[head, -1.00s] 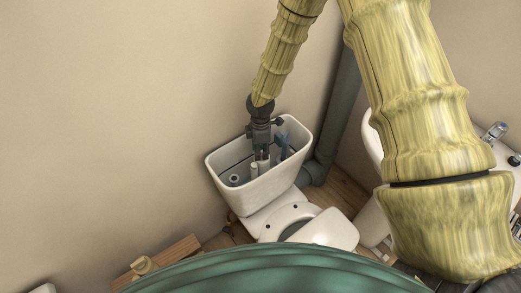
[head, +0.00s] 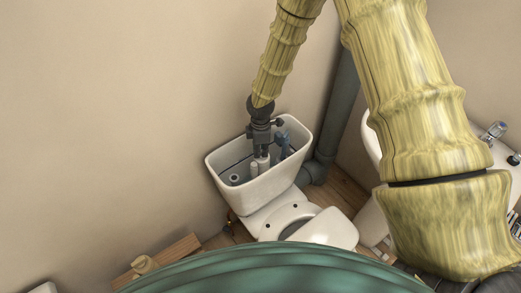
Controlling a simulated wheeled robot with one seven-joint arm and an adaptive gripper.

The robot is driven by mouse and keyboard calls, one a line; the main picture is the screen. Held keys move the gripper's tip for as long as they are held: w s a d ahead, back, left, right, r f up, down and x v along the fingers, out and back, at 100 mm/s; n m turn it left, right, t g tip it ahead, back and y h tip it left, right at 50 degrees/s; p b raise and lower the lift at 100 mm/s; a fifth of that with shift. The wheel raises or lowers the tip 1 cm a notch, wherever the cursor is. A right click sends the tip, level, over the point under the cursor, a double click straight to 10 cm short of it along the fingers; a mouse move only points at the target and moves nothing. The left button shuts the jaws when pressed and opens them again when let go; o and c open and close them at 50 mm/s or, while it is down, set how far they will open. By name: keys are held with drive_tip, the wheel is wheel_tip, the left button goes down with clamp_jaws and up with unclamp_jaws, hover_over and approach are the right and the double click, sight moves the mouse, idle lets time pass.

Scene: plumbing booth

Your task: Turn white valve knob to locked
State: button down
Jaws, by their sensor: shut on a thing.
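An open white toilet cistern (head: 246,197) stands against the wall with its inner fittings showing. My gripper (head: 261,153) points down into it and is shut on the white valve knob (head: 262,161) on top of an upright white fitting near the middle. The fingers partly hide the knob, and its markings are too small to read, so I cannot tell its turned position. Blue-grey parts (head: 283,145) stand to the right of my gripper.
The cistern walls surround my gripper closely. The toilet bowl and seat (head: 325,228) are in front. A thick grey pipe (head: 336,125) runs up the corner at the right. A basin with a tap (head: 495,131) is at the far right. A wooden ledge (head: 180,250) is at lower left.

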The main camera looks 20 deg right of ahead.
drive_tip(key=shift+s+f, duration=0.1)
drive_tip(key=shift+f, duration=0.05)
drive_tip(key=m, duration=0.4)
drive_tip(key=shift+m, duration=0.3)
drive_tip(key=m, duration=0.4)
drive_tip(key=shift+d+m, duration=0.1)
drive_tip(key=shift+m, duration=0.2)
drive_tip(key=c, duration=1.5)
unclamp_jaws()
drive_tip(key=shift+f, duration=0.1)
drive_tip(key=shift+w, duration=0.2)
drive_tip(key=shift+w+r, duration=0.1)
drive_tip(key=shift+r, duration=0.6)
wheel_tip(320, 180, up, 11)
drive_tip(key=shift+f, duration=0.15)
